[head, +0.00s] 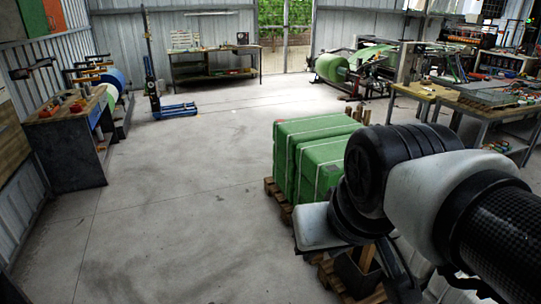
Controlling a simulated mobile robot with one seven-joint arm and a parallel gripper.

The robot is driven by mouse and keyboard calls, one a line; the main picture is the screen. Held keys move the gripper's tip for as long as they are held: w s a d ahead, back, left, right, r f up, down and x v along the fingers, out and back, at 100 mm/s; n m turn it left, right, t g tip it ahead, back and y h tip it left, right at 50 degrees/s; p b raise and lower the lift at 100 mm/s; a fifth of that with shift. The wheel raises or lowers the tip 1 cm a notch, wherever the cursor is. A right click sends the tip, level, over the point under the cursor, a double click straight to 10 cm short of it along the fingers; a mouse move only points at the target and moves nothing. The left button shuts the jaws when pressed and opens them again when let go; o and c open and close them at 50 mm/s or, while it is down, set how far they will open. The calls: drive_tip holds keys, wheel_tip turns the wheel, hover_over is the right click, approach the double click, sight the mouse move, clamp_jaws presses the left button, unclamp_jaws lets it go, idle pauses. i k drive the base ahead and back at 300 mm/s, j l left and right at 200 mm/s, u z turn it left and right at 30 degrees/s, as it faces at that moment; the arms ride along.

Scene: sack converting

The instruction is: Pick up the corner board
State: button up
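Brown upright pieces (358,115) that look like corner boards stand behind the green bales, with their lower parts hidden. Another brown strip (367,258) stands in a dark open box (358,275) at the lower middle right, close under my arm; I cannot tell if it is a corner board. My arm fills the right foreground and covers part of this area. I cannot make out my gripper's fingers, nor whether they hold anything.
Strapped green bales (318,160) sit on a wooden pallet (277,197) left of my arm. A workbench (70,135) stands at the left wall, a blue pallet truck (175,110) behind. Tables (490,105) and machines line the right. The concrete floor (190,200) is clear at centre left.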

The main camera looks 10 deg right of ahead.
sight(367, 251)
drive_tip(key=i+z, duration=0.35)
drive_tip(key=i+j+z, duration=0.85)
drive_tip(key=z, duration=0.2)
drive_tip(key=i+j+z, duration=0.45)
drive_tip(key=z, duration=0.3)
drive_tip(key=i+j+z, duration=0.1)
drive_tip(key=j+z, duration=0.3)
drive_tip(key=j, duration=0.25)
drive_tip(key=j+z, duration=0.4)
drive_tip(key=j, duration=0.3)
